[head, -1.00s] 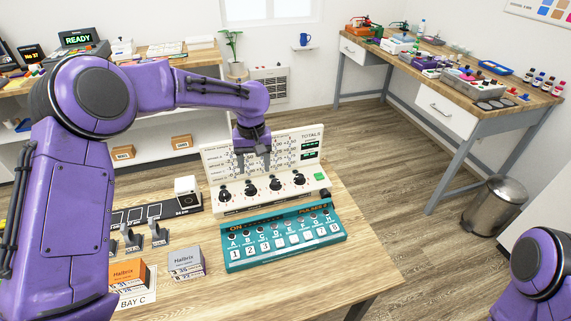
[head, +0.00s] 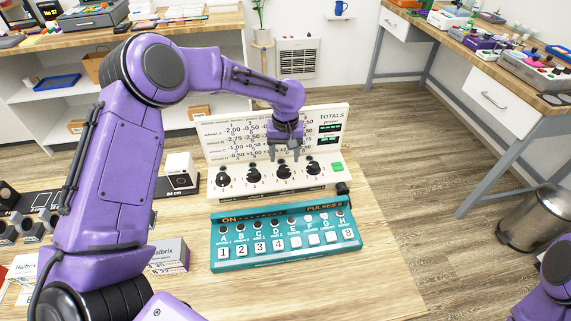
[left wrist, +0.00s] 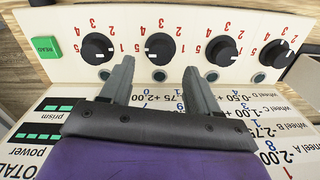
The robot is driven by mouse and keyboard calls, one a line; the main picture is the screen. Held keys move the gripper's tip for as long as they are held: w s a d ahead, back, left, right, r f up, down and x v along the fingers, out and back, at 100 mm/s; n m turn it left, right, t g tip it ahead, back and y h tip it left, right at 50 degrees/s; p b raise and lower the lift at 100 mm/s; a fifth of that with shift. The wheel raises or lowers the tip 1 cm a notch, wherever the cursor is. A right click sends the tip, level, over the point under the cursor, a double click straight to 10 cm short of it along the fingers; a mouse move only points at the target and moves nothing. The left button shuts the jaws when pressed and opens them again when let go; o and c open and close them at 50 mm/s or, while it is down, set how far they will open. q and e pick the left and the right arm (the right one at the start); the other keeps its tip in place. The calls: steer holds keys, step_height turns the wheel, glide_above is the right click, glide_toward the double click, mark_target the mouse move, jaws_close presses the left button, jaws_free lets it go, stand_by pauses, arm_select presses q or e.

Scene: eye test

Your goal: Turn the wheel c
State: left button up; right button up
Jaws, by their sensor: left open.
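The cream panel (head: 320,188) stands on the wooden table and carries a row of black round wheels with red numbers around them. Wheel C (head: 283,171) is third from the left in the head view. In the left wrist view, where the panel shows upside down, wheel C (left wrist: 160,48) is second from the left. My left gripper (head: 284,158) is open and empty, pointing down in front of the panel's printed board. Its fingertips (left wrist: 158,72) lie to either side of wheel C's line, just short of the wheel, and seem apart from it. My right gripper is out of view.
Wheel B (head: 253,174) and wheel D (head: 313,167) sit close on either side. A green button (head: 337,167) is at the panel's right end. A teal keypad (head: 285,240) lies in front of the panel. A grey box (head: 170,256) stands to the left.

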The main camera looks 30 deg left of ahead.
mark_target(284, 168)
arm_select(q)
step_height(284, 168, down, 5)
steer(key=shift+a+r, duration=0.1)
steer(key=shift+c, duration=0.2)
steer(key=c, duration=1)
steer(key=shift+p, duration=0.3)
